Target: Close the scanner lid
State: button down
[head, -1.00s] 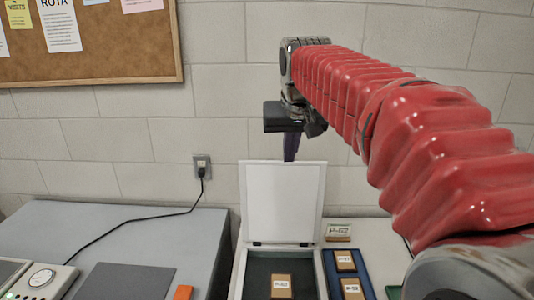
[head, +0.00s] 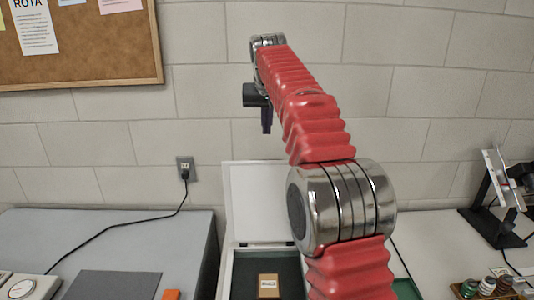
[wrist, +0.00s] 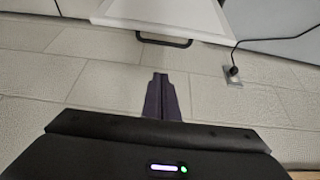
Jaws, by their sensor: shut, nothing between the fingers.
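The scanner is a white box with its white lid (head: 258,196) standing open and upright at the back, hinged above a dark bed. A brown labelled block (head: 268,286) lies on the scanner bed (head: 290,268). My gripper (head: 266,128) is above and behind the lid, near the wall, pointing down and apart from the lid. In the wrist view my gripper (wrist: 162,82) is shut and empty. The lid (wrist: 170,15) shows at the top of that view, with a dark handle (wrist: 165,41) on its edge. My arm hides the right part of the scanner in the head view.
A grey table (head: 110,240) on the left bears a dark mat (head: 118,284), an orange block (head: 171,294) and a device with a dial (head: 30,286). A cable runs to a wall socket (head: 186,168). At right are a black stand (head: 495,205) and a rack of small jars (head: 485,287).

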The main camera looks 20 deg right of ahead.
jog(key=shift+w+d+f, duration=0.2)
jog(key=shift+w+f, duration=0.05)
jog(key=shift+w, duration=0.5)
notch_tip(320, 180, down, 10)
jog(key=shift+w+r, duration=0.25)
jog(key=shift+w, duration=0.15)
dwell(0.7)
jog(key=shift+s, duration=0.15)
dwell(0.3)
